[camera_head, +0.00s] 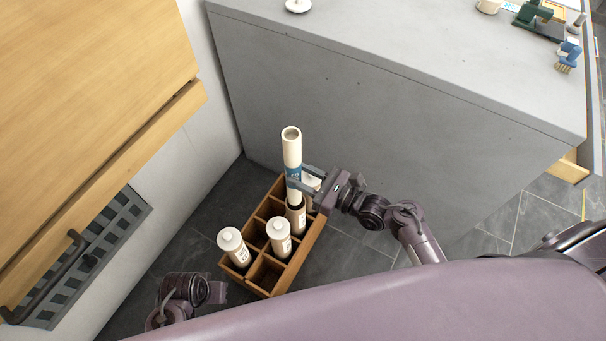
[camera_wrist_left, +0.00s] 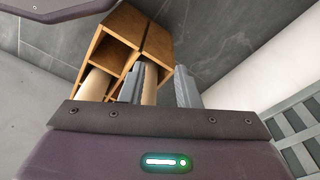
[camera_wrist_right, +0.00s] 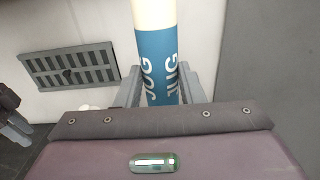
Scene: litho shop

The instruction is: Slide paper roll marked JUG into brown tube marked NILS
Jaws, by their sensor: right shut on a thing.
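The paper roll (camera_head: 291,150) is white with a blue band and stands nearly upright. JUG is readable on its band in the right wrist view (camera_wrist_right: 158,65). My right gripper (camera_head: 299,179) is shut on the roll at the band. Below it, an open brown tube (camera_head: 297,219) with a pale label stands in the wooden crate. Its lettering is too small to read. The roll's lower end is at the tube's mouth; I cannot tell how far inside it is. My left gripper (camera_wrist_left: 160,75) is open and empty, low at the left in the head view (camera_head: 205,291).
The wooden crate (camera_head: 313,236) has several compartments; two white-capped tubes (camera_head: 231,241) (camera_head: 279,232) stand in its near part. Another white cap (camera_head: 312,181) shows behind my right gripper. A grey counter (camera_head: 400,110) rises behind, and a wooden cabinet (camera_head: 90,90) stands left.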

